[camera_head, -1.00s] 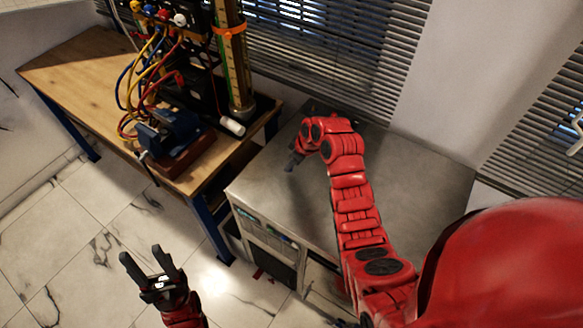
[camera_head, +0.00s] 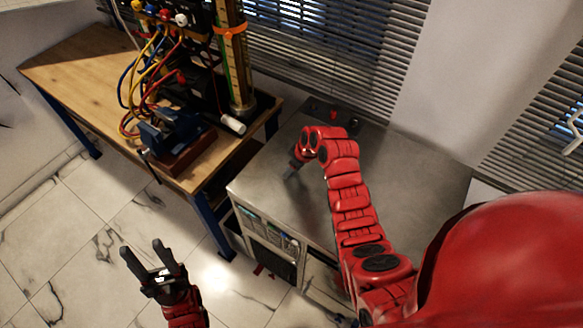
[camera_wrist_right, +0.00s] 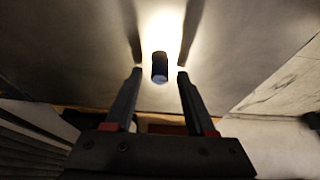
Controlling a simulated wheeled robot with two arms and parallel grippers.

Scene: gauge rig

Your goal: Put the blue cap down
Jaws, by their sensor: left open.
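A small dark, bluish cylinder (camera_wrist_right: 160,67), which looks like the blue cap, rests on the grey metal top in the right wrist view. My right gripper (camera_wrist_right: 160,73) is open, with a fingertip on either side of the cap and a visible gap at each side. In the head view my right gripper (camera_head: 290,174) is small and low over the left part of the metal cabinet top (camera_head: 400,190); the cap cannot be made out there. My left gripper (camera_head: 141,246) is open and empty above the tiled floor.
A wooden bench (camera_head: 75,65) at the left carries a blue vise (camera_head: 170,130), a gauge column (camera_head: 235,60) and coloured hoses. Small red and dark parts (camera_head: 333,113) lie at the cabinet's back edge by the blinds. The cabinet top's right side is clear.

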